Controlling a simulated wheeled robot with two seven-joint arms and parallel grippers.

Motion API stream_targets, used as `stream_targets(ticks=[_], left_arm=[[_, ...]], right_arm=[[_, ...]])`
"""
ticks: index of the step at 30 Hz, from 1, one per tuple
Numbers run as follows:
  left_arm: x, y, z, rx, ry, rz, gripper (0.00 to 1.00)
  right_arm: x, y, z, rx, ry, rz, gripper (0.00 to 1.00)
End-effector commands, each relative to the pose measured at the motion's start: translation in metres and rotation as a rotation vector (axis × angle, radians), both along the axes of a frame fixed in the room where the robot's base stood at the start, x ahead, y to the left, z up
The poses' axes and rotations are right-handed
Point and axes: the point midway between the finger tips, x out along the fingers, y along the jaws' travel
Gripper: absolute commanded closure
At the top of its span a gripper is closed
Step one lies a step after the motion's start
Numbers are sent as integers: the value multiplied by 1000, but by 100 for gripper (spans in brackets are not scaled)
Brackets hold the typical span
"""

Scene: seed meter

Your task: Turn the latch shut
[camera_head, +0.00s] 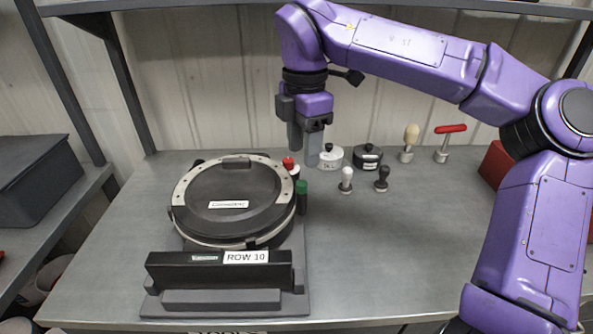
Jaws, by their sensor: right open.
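The round seed meter (232,215) stands on a grey base plate (225,302) at the left of the bench, with its dark lid lying flat on it inside a pale rim. At its right edge are a red-topped part (288,163) and a dark upright part with a green top (301,188). I cannot tell which part is the latch or how it is turned. My right gripper (305,150) points down, open and empty, above and behind the red-topped part, apart from it in the picture. My left gripper is not in view.
Right of my gripper stand a white weight-like pot (331,157), a black one (368,157), and several small knobbed tools, one red-handled (447,142). A black "ROW 10" bar (200,272) fronts the meter. A red box (495,165) is at right.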

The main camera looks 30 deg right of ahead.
Motion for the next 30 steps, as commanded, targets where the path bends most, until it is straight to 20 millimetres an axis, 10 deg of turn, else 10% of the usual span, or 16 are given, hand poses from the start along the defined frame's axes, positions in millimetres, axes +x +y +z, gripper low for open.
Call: stream_targets(ticks=[9, 20, 25, 30], left_arm=[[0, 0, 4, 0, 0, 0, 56], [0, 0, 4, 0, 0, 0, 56], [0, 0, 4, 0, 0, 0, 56], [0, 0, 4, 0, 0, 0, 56]], right_arm=[[4, -1, -66, 0, 7, -1, 50], [3, -1, -78, -1, 4, -4, 50], [3, -1, -78, -1, 3, -4, 99], [3, -1, -77, -1, 3, -2, 100]])
